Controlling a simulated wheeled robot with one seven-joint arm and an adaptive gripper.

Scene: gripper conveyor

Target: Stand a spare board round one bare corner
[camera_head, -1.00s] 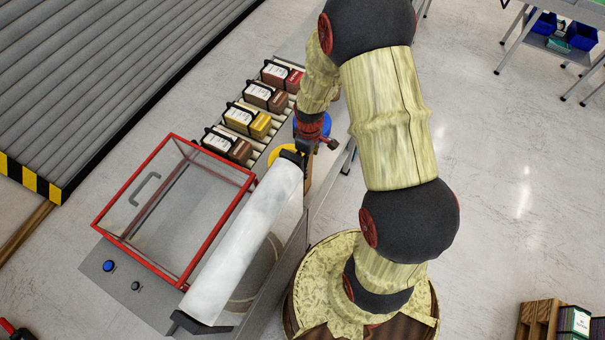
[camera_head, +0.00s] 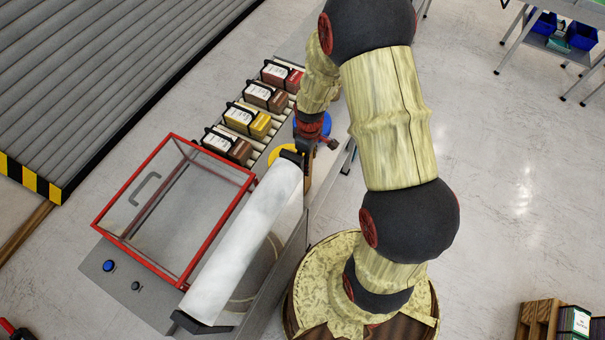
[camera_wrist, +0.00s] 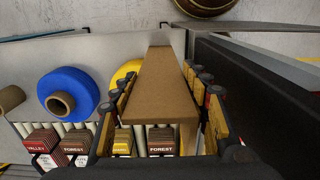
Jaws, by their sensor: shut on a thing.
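A long brown board (camera_wrist: 160,85) lies between the fingers of my gripper (camera_wrist: 165,112) in the wrist view, its near end toward the camera. My gripper is shut on it. In the head view my gripper (camera_head: 306,145) is beside the right side of the roller line, near the end of the white film roll, and the board is mostly hidden. Several strapped packs with black edges stand on the rollers: red (camera_head: 282,76), brown (camera_head: 265,95), yellow (camera_head: 248,120) and another brown one (camera_head: 228,145). I cannot tell which corners are bare.
A blue tape roll (camera_wrist: 68,93) and a yellow roll (camera_wrist: 127,72) are by the rollers. A red-framed clear cover (camera_head: 170,205) and the white film roll (camera_head: 245,245) take up the near end of the bench. A wide grey conveyor (camera_head: 90,70) is at left.

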